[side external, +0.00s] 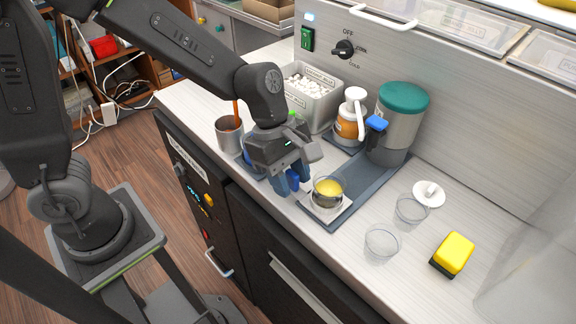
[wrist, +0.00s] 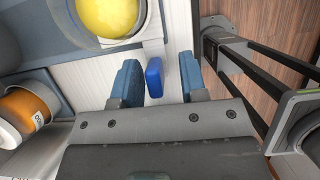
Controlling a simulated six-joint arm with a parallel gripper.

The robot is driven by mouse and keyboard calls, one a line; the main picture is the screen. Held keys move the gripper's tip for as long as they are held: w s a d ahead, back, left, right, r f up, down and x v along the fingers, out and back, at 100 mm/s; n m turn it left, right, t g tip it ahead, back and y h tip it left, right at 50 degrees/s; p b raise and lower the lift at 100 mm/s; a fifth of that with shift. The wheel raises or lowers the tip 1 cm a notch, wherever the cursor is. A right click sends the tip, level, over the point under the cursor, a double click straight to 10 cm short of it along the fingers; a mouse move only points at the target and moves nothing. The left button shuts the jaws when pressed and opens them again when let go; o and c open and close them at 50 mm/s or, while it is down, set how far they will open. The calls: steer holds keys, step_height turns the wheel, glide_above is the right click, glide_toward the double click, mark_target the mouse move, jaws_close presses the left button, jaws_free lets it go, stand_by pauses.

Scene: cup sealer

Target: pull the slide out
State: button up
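A clear cup with yellow contents (side external: 328,188) sits in a pale holder (side external: 325,207), which looks like the slide, at the front end of a dark grey base (side external: 352,195). The cup's yellow top also shows at the upper left of the wrist view (wrist: 108,14). A small blue block (wrist: 154,77), possibly the slide's handle, lies between my gripper's fingers (wrist: 158,80) with a gap on both sides. My gripper (side external: 287,182) is open, pointing down just left of the cup in the side view. Its fingers partly hide the blue block there.
A grey canister with a teal lid (side external: 403,87) and an orange pump bottle (side external: 350,122) stand behind. A metal cup (side external: 230,133) is left of my gripper. The counter's front edge is close to my gripper.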

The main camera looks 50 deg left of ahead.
steer(key=v, duration=1.3)
steer(key=shift+r, duration=0.35)
steer(key=shift+a, duration=0.15)
steer(key=s+a+m+t+y, duration=0.4)
steer(key=s+a+m, duration=0.6)
steer(key=m, duration=0.8)
steer(key=shift+s+t+y, duration=0.25)
steer(key=shift+t+y, duration=0.05)
steer(key=shift+t, duration=0.5)
steer(key=shift+d+f, duration=0.1)
